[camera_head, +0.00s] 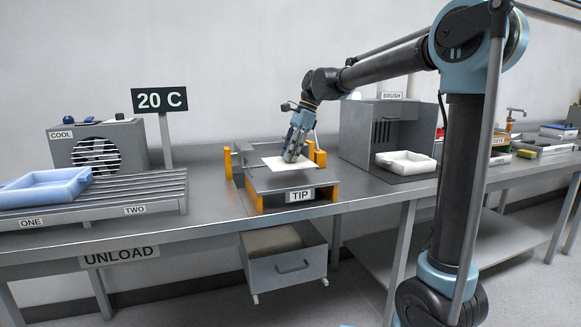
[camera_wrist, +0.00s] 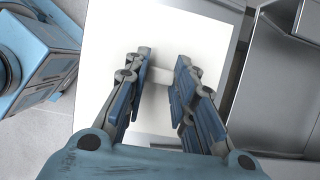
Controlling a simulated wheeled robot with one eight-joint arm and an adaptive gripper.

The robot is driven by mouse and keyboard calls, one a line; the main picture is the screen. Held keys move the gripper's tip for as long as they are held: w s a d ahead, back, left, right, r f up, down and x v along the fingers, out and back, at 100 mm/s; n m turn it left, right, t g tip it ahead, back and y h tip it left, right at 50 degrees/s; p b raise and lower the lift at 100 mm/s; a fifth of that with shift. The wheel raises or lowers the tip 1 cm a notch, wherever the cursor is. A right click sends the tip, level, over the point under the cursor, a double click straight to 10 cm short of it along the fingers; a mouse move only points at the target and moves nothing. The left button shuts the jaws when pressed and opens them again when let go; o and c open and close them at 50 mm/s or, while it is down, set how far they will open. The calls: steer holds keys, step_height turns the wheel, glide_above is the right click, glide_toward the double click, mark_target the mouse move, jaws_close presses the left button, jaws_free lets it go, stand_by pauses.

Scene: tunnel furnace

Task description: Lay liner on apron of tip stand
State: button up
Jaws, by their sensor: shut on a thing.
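The tip stand (camera_head: 300,195) is a low grey stand with orange legs and posts, labelled TIP. The liner (camera_head: 291,166) is a white flat sheet over the stand's grey apron (camera_head: 268,182); I cannot tell whether it touches it. My gripper (camera_head: 292,158) points down at the sheet's middle. In the wrist view the liner (camera_wrist: 118,38) lies below my gripper (camera_wrist: 161,76), whose fingers are shut on its small raised white tab (camera_wrist: 158,76). A grey metal border shows along the liner's right side. The fingers hide part of the sheet.
A blue tray (camera_head: 45,188) sits on the slatted rack at left. A white tray (camera_head: 406,162) stands by the grey BRUSH booth (camera_head: 372,130) at right. Orange posts flank the stand's back.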

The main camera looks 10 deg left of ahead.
mark_target(290, 162)
steer(key=shift+f, duration=2.15)
steer(key=o, duration=1)
steer(key=shift+f, duration=0.1)
steer(key=shift+c, duration=0.2)
steer(key=shift+s, duration=0.1)
